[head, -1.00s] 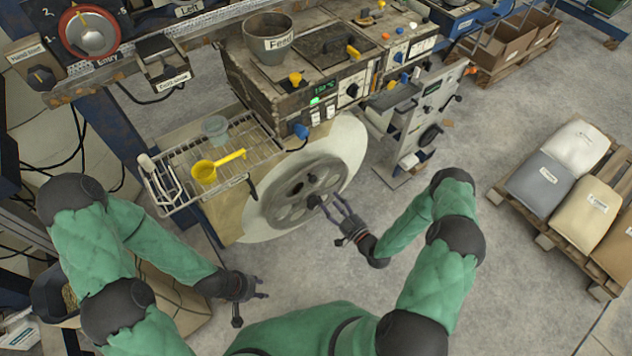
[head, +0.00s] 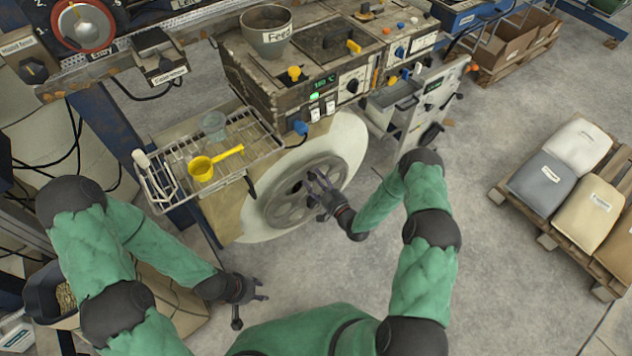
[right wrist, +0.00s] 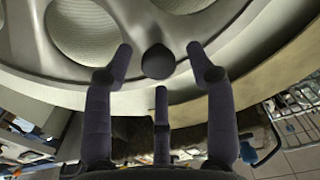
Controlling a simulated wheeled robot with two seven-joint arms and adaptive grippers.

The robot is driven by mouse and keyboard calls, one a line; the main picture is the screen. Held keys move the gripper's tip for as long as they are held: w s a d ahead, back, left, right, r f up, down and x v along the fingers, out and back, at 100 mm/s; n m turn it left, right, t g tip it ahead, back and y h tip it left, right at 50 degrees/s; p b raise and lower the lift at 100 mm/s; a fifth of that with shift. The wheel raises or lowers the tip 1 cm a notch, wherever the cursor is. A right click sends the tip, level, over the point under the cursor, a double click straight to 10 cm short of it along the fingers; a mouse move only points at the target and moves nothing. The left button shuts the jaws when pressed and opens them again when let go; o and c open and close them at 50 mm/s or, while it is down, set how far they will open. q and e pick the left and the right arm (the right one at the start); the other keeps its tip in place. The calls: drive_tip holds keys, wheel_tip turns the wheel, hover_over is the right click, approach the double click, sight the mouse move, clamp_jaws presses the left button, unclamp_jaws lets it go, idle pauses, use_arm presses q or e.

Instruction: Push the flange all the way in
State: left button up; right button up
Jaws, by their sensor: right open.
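The flange (head: 285,207) is a grey spoked disc with round holes and a dark hub. In the head view it sits against the front of the large pale roll (head: 348,142) below the machine. In the right wrist view the flange (right wrist: 135,20) fills the top, with a dark round knob (right wrist: 158,62) between my fingertips. My right gripper (head: 318,186) is at the flange's right side, fingers spread, and it also shows in the wrist view (right wrist: 160,65). Whether the fingers touch the flange I cannot tell. My left gripper (head: 255,290) hangs empty at the lower left, fingers apart.
A wire rack (head: 240,140) with a yellow scoop (head: 203,168) and a clear cup (head: 214,125) juts out left of the roll. The feed machine (head: 300,75) stands above. A grey cabinet (head: 410,120) stands to the right.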

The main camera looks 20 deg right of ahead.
sight(310, 174)
clamp_jaws()
drive_tip(key=shift+b+x, duration=0.95)
drive_tip(key=shift+x, duration=1.45)
drive_tip(key=shift+w+r, duration=0.1)
drive_tip(key=shift+r, duration=0.1)
drive_tip(key=shift+c, duration=0.8)
unclamp_jaws()
drive_tip(key=shift+o, duration=0.8)
drive_tip(key=shift+a, duration=0.1)
drive_tip(key=shift+f, duration=0.1)
